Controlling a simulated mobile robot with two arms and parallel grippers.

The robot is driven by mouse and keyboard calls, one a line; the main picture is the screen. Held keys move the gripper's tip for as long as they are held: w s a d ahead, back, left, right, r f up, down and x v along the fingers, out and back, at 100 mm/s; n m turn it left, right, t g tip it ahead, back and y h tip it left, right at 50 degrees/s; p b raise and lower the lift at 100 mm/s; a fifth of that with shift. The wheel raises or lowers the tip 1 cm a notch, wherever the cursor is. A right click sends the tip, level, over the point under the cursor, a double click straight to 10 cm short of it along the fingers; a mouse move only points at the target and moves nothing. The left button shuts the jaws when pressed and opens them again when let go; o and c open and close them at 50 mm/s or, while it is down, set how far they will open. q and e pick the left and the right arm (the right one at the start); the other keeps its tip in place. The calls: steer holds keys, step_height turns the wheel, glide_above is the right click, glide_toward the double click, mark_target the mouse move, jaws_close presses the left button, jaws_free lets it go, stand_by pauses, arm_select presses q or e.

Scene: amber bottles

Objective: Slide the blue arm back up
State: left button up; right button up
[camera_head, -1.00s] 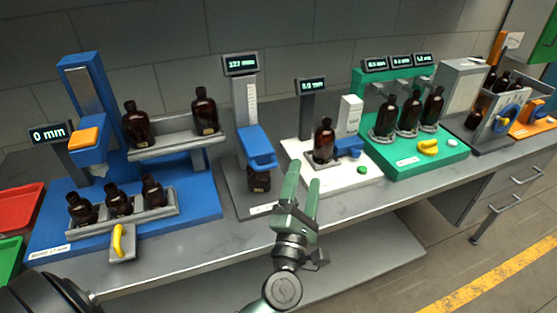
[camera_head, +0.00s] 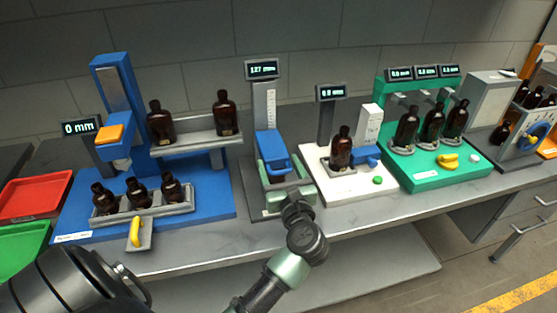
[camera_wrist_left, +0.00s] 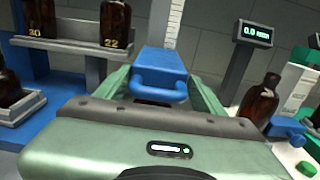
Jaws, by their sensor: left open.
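The blue arm (camera_head: 271,145) sits low on a grey upright stand with a scale. It has a blue handle loop at its front and also shows in the left wrist view (camera_wrist_left: 160,68). The display (camera_head: 262,69) above it reads 127 mm. My left gripper (camera_head: 278,172), pale green, is open at the front of the stand. In the left wrist view its fingers lie to the left and right of the blue arm, with the handle between them; contact cannot be told. The bottle below the blue arm is mostly hidden by my gripper.
A blue station (camera_head: 215,203) with amber bottles on two racks stands to the left. A white station (camera_head: 345,188) with one bottle stands close on the right, then a green station (camera_head: 440,178) with bottles. Red (camera_head: 35,195) and green (camera_head: 22,245) trays are at far left.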

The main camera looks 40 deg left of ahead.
arm_select(q)
steer(key=shift+w+a, duration=0.2)
steer(key=shift+a, duration=0.1)
jaws_close()
step_height(320, 180, up, 7)
steer(key=p, duration=0.4)
steer(key=shift+f, duration=0.15)
steer(key=shift+r, duration=0.2)
jaws_free()
